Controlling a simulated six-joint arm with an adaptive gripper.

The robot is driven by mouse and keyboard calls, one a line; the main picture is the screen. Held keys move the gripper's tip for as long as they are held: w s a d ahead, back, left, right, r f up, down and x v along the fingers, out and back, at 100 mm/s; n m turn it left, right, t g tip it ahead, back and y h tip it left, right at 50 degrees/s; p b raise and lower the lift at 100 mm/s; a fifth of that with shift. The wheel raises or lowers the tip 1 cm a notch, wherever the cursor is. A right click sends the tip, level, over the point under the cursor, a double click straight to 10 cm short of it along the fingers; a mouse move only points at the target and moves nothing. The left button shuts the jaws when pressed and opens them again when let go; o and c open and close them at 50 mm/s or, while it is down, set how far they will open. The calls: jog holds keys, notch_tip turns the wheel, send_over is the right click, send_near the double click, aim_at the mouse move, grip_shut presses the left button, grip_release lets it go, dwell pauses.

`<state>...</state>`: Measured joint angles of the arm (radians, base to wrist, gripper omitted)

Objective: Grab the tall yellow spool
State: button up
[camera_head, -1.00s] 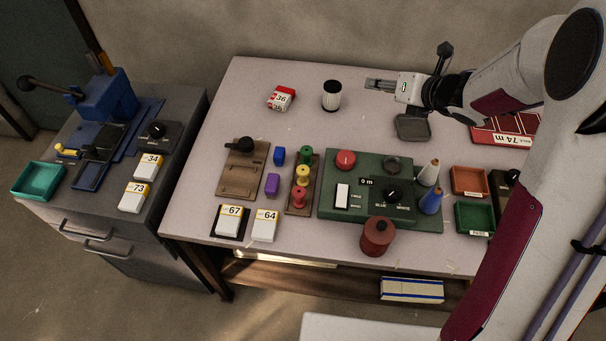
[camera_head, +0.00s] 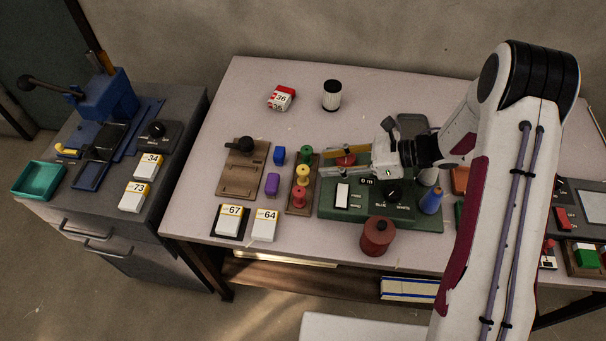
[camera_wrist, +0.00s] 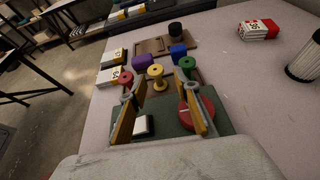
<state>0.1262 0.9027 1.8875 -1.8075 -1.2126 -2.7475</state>
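The yellow spool (camera_head: 303,174) stands upright on a brown wooden rack (camera_head: 291,206), in the middle of a row between a green spool (camera_head: 305,153) and a red spool (camera_head: 299,196). In the wrist view the yellow spool (camera_wrist: 157,78) shows its flanged top and narrower waist, roughly centred between and beyond my fingers. My gripper (camera_head: 323,162) is open and empty, pointing left, with its fingertips just right of the rack. The wrist view shows its two fingers (camera_wrist: 163,86) spread wide. No contact with the spool is visible.
A green panel (camera_head: 328,212) with a dial, a white switch and a partly hidden red button lies under my gripper. Blue (camera_head: 279,155) and purple (camera_head: 272,184) blocks stand left of the rack. A dark red canister (camera_head: 377,237) is at the front edge.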

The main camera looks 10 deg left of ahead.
aim_at(303, 169)
jog(key=shift+s+a+f+n+g, duration=0.1)
jog(key=shift+s+f+n+g, duration=0.25)
jog(key=shift+s, duration=0.2)
jog(key=shift+a, duration=0.1)
jog(key=shift+x, duration=1.2)
jog(key=shift+a, duration=0.1)
jog(key=shift+w+x, duration=0.1)
jog(key=shift+x, duration=1.15)
jog(key=shift+w+x, duration=0.15)
jog(key=shift+x, duration=1.1)
jog(key=shift+r, duration=0.1)
jog(key=c, duration=0.7)
